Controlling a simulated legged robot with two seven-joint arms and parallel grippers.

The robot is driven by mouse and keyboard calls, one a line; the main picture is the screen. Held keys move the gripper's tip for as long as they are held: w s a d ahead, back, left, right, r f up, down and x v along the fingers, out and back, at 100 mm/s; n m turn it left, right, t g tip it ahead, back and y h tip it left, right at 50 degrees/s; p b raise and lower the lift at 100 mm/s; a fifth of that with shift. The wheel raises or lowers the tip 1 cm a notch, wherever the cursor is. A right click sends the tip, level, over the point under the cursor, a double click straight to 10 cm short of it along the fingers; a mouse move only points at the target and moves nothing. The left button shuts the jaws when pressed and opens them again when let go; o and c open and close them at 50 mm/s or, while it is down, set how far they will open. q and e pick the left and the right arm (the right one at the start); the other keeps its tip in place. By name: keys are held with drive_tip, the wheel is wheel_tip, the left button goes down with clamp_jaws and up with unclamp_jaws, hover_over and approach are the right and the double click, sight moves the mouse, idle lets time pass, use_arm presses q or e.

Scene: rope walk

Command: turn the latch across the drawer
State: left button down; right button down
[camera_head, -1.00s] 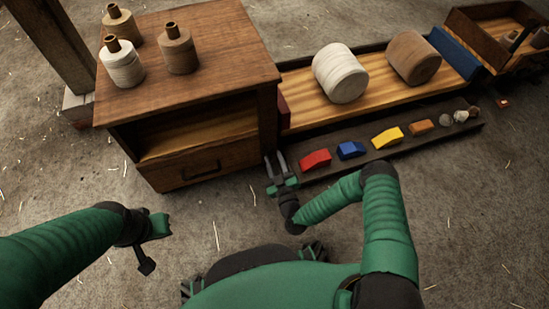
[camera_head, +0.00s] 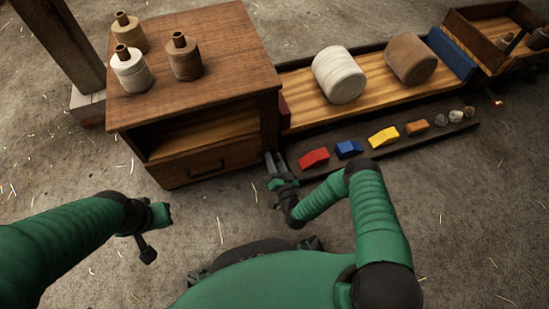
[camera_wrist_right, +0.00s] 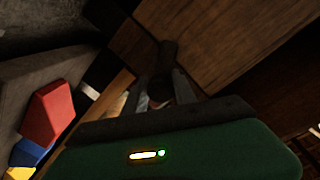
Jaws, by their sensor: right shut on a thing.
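The drawer looks closed. My right gripper (camera_head: 274,163) is at the cabinet's front right corner, beside the drawer. In the right wrist view its fingers (camera_wrist_right: 160,92) are close together against brown wood, shut on a small dark piece (camera_wrist_right: 168,55) that looks like the latch. The fingers hide part of it, and its exact angle is hard to tell. My left gripper (camera_head: 157,220) hangs over the floor at left, away from the cabinet; its jaws are unclear.
Several spools stand on the cabinet top (camera_head: 225,70). Right of it, a long tray (camera_head: 440,135) holds red, blue, yellow and orange blocks and small round pieces. Two big rolls lie on the wooden bed (camera_head: 375,90) behind. A post (camera_head: 62,40) stands at left. The front floor is clear.

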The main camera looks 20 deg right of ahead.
drive_tip(key=m, duration=0.2)
drive_tip(key=shift+d+m, duration=0.1)
drive_tip(key=shift+m, duration=1.7)
drive_tip(key=c, duration=1)
unclamp_jaws()
